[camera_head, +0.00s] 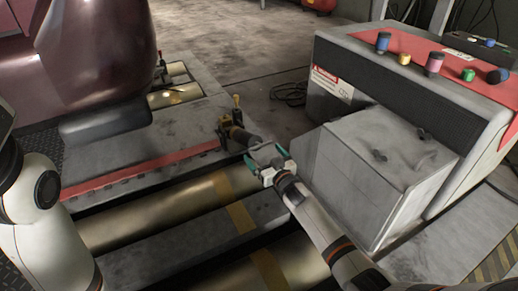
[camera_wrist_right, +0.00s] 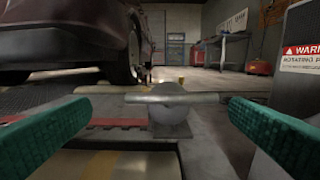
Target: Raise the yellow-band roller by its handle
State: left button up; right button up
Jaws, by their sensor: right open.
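A brass roller (camera_head: 165,212) with a yellow band (camera_head: 237,205) lies in the floor bed, left of my right gripper. A second yellow-banded roller section (camera_head: 268,268) shows nearer, partly hidden by my right arm. A dark fitting with upright handles (camera_head: 238,133) stands at the bed's far right end. My right gripper (camera_head: 268,160), with green fingers, is open just in front of this fitting. In the right wrist view, a horizontal metal bar (camera_wrist_right: 200,98) on a round hub lies ahead between the open fingers, apart from both. My left gripper is out of view.
A grey metal box (camera_head: 385,165) and a red-topped console (camera_head: 440,55) with several coloured knobs stand close on the right. A dark red car (camera_head: 95,50) stands at the upper left. A red strip (camera_head: 145,172) edges the roller bed. Open floor lies behind.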

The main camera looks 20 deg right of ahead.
jog(key=w+b, duration=0.1)
jog(key=w, duration=0.1)
jog(key=w+a+b, duration=0.1)
jog(key=w, duration=0.1)
jog(key=shift+w, duration=0.2)
jog(key=shift+a, duration=0.1)
